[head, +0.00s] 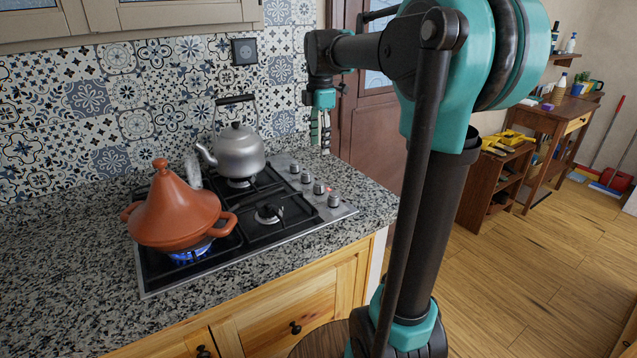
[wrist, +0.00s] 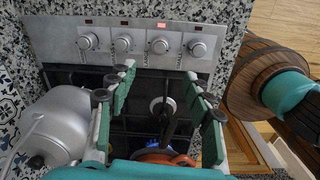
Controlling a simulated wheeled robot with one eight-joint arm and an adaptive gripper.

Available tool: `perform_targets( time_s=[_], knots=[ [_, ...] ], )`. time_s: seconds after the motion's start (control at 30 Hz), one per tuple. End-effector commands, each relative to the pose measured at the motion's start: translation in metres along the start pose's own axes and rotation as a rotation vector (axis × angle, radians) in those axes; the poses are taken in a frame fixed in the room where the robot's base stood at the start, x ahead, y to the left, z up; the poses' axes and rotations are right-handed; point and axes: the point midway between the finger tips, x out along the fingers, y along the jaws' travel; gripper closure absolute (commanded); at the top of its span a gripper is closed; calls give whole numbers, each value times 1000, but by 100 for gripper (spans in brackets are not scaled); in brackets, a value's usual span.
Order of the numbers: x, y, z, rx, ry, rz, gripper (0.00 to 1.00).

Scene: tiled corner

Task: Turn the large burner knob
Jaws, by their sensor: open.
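A steel gas cooktop (head: 315,222) is set in the granite counter. Several round metal knobs stand in a row along its right edge, among them a front knob (head: 333,200) and a knob beside it (head: 319,187). In the wrist view the row runs across the top, with knobs on the left (wrist: 88,41), in the middle (wrist: 159,45) and on the right (wrist: 196,48). A red light shows above the middle one.
An orange tagine (head: 175,212) sits over a blue flame at the front left. A steel kettle (head: 238,152) stands on a back burner, left of my gripper in the wrist view. A bare burner (head: 268,212) lies nearer the knobs. The tiled wall (head: 120,90) is behind.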

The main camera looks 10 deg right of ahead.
Motion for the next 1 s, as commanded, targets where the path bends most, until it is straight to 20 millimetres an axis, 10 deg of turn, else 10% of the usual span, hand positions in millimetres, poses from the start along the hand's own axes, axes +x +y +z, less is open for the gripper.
perform_targets(
  time_s=[0.6, 1.0],
  knots=[
    [119, 0, 0, 2, 0, 1, 49],
    [143, 0, 0, 2, 0, 1, 49]
  ],
)
